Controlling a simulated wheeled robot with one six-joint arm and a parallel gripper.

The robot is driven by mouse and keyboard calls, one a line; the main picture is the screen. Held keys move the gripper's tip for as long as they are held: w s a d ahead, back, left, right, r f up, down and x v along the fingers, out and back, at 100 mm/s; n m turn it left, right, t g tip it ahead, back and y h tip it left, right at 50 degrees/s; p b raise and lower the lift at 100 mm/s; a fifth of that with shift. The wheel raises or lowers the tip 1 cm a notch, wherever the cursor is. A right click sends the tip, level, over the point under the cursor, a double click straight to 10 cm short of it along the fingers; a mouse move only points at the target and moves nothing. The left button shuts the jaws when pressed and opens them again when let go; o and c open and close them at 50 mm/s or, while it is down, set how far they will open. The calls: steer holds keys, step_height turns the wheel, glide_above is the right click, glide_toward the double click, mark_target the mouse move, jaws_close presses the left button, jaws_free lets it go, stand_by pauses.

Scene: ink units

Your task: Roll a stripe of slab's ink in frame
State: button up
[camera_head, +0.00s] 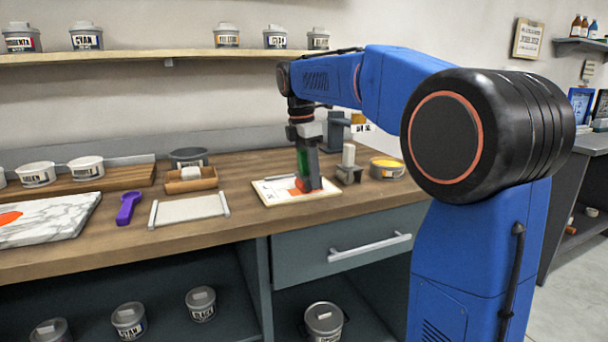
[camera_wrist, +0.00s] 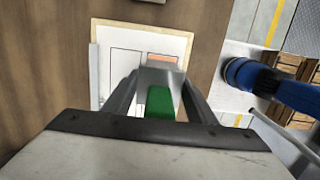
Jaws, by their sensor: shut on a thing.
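My gripper (camera_head: 308,172) points down over the pale framed sheet (camera_head: 268,193) and is shut on a tool with a green handle (camera_wrist: 160,102). In the wrist view the handle sits between both fingers, with a grey part beyond it over the sheet (camera_wrist: 100,62). Orange shows at the tool's far end (camera_wrist: 164,60); I cannot tell whether it is on the roller or the paper. Thin dark outlines are printed on the sheet. The marble slab (camera_head: 60,222) at far left in the head view carries an orange ink patch (camera_head: 10,217).
A purple tool (camera_head: 127,207) and a pale tray (camera_head: 188,209) lie left of the sheet. A small grey stand (camera_head: 349,172) and a yellow-topped tub (camera_head: 386,168) are close on the right. White tubs line the back left.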

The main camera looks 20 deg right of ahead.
steer(key=shift+d, duration=1.7)
steer(key=shift+d+r, duration=0.15)
steer(key=shift+d, duration=1.2)
steer(key=shift+a, duration=1.55)
steer(key=shift+a, duration=0.1)
